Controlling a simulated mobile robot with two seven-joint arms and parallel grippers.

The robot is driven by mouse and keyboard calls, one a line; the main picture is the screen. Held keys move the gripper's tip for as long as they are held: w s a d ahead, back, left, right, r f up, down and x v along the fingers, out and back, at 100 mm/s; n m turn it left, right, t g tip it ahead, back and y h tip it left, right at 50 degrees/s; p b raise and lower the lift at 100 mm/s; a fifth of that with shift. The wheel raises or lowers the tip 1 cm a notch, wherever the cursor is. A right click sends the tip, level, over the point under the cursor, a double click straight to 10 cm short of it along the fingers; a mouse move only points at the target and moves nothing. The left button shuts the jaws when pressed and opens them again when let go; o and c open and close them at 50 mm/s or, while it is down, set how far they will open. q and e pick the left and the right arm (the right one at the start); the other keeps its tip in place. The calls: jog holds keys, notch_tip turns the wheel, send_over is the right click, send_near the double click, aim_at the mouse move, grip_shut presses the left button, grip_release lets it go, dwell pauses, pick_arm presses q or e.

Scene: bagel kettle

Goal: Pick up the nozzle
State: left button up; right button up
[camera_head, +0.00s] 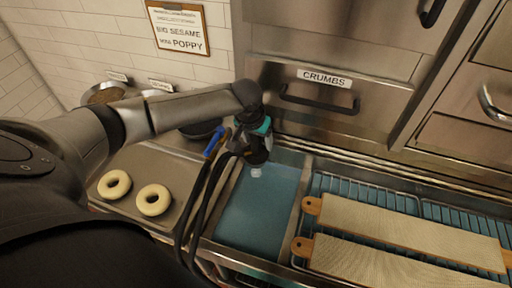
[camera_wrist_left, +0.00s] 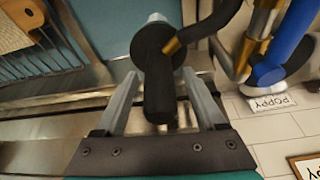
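The black nozzle (camera_wrist_left: 160,85) lies between the two fingers of my left gripper (camera_wrist_left: 161,76) in the wrist view. The fingers are apart, with a visible gap between the nozzle and the left-hand finger. A dark hose with a brass fitting joins it from the right. In the head view my left gripper (camera_head: 259,142) is over the far end of the blue basin, and the nozzle (camera_head: 257,163) shows just below it with a pale tip. My right gripper is in neither view.
A blue handle (camera_head: 215,142) and dark hoses (camera_head: 196,205) stand close left of the gripper. The water basin (camera_head: 258,215) is below. Two boards (camera_head: 405,230) lie on a rack at right. Two bagels (camera_head: 154,200) lie on the left tray. The CRUMBS drawer (camera_head: 320,100) is behind.

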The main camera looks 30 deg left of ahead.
pick_arm(q)
grip_shut()
dwell(0.3)
dwell(0.3)
